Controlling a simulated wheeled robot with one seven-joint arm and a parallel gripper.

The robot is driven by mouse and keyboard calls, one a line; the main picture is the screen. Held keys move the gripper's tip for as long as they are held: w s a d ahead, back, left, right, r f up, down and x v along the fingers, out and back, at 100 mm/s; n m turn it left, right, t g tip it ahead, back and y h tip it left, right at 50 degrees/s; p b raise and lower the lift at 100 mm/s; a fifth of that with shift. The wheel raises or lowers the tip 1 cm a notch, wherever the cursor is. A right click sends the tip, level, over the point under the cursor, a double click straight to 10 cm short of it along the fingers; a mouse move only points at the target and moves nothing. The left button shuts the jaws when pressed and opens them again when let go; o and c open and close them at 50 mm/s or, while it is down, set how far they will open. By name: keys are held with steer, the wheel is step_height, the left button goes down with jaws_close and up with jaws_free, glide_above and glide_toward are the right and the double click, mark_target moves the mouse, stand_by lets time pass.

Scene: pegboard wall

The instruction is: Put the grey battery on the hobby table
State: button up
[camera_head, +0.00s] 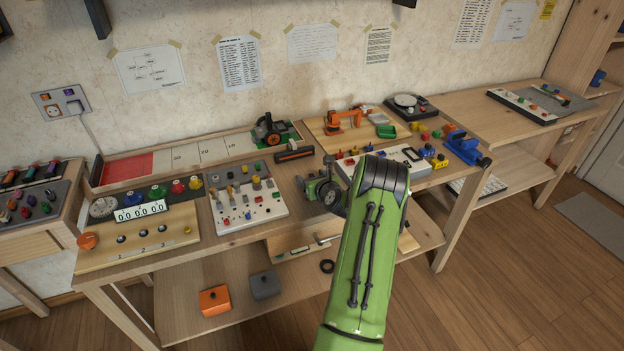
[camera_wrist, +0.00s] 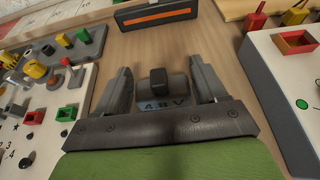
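The grey battery (camera_wrist: 177,88), a grey block with a black knob and a "4.8 V" label, is between the two fingers of my gripper (camera_wrist: 160,64) in the wrist view. In the head view my green arm reaches over the table, with the gripper end (camera_head: 318,190) mid-table; the battery cannot be made out there.
A black box with an orange stripe (camera_head: 294,153) lies just beyond my gripper. A white panel with knobs (camera_head: 246,209) is to the left and a white-topped box (camera_head: 384,165) to the right. An orange box (camera_head: 214,300) and a grey box (camera_head: 264,285) are on the lower shelf.

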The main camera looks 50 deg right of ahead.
steer(key=o, duration=0.3)
steer(key=shift+o, duration=0.2)
steer(key=shift+r, duration=0.15)
